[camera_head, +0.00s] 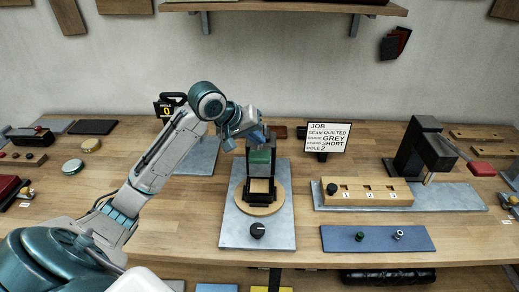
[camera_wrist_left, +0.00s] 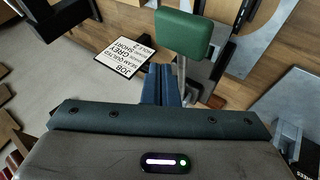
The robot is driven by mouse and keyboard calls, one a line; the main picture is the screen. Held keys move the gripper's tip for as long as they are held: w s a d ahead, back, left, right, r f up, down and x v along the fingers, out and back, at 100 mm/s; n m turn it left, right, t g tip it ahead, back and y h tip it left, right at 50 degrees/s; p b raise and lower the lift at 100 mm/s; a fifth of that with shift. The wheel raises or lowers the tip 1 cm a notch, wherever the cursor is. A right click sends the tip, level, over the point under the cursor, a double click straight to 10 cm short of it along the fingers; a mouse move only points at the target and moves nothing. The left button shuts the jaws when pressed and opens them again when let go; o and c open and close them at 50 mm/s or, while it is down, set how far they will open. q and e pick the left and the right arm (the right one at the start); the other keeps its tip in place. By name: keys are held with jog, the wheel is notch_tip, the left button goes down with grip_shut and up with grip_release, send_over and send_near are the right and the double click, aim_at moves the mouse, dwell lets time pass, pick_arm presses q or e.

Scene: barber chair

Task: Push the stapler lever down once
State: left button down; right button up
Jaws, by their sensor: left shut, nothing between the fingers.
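My left gripper (camera_head: 269,136) is shut and empty, just above the pad in the head view. Its blue fingers show in the left wrist view (camera_wrist_left: 161,83), just below the pad in the picture. I cannot tell whether they touch. My right gripper is out of view.
A grey plate (camera_head: 229,232) with a black knob (camera_head: 257,230) lies under the press. A job sign (camera_head: 325,137) stands right behind it. Farther right are a numbered wooden block (camera_head: 367,184) and a black device with a red handle (camera_head: 482,168).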

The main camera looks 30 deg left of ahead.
aim_at(258, 151)
pick_arm(q)
jog(key=shift+f+p, duration=0.35)
jog(key=shift+s+f, duration=0.1)
jog(key=shift+f, duration=0.2)
dwell(0.4)
jog(key=shift+s+d+f, duration=0.15)
jog(key=shift+f, duration=1.15)
dwell(1.0)
dwell(0.5)
jog(key=shift+w+r+p, duration=0.2)
jog(key=shift+r+p, duration=1.85)
jog(key=shift+p, duration=0.75)
